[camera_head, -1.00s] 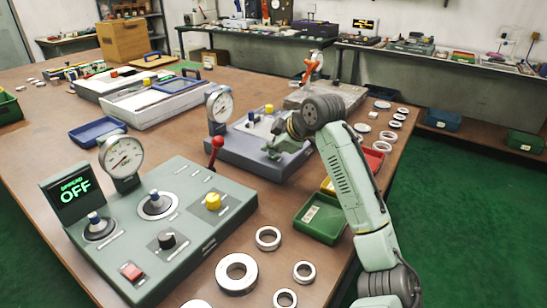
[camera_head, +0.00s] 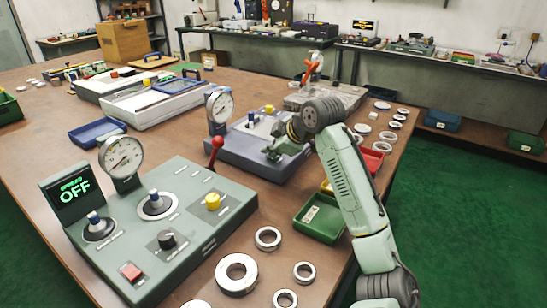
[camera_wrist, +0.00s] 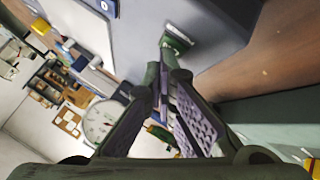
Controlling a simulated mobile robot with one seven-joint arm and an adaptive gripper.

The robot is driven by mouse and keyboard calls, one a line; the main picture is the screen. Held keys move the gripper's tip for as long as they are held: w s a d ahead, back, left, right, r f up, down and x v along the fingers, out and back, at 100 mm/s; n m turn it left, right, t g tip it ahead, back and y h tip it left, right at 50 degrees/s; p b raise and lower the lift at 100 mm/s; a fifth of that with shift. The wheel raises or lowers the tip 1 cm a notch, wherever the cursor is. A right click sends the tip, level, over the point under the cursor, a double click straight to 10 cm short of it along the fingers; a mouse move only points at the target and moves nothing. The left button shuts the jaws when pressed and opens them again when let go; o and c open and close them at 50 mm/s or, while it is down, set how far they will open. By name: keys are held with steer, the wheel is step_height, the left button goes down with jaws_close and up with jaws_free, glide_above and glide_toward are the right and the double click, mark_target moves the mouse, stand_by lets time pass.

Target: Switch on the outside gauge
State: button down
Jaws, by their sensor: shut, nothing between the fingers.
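The grey-violet gauge unit (camera_head: 240,150) stands mid-table with a round dial (camera_head: 220,104) at its back left. My gripper (camera_head: 271,154) is over its front right part. In the wrist view the gripper (camera_wrist: 164,50) is shut and empty, its fingertips close beside a small green switch (camera_wrist: 178,38) on the unit's grey face. I cannot tell whether they touch it. The dial also shows in the wrist view (camera_wrist: 100,121).
A red-knobbed lever (camera_head: 217,142) stands between the two units. A green bin (camera_head: 320,222) and several metal rings, one large (camera_head: 236,273), lie on the right side of the table. A blue tray (camera_head: 97,131) is at left. Another unit (camera_head: 325,97) stands behind my gripper.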

mark_target(272, 159)
steer(key=shift+r+p, duration=0.65)
steer(key=shift+r, duration=0.1)
step_height(272, 159, up, 5)
steer(key=p, duration=0.4)
steer(key=shift+f, duration=0.1)
stand_by(0.7)
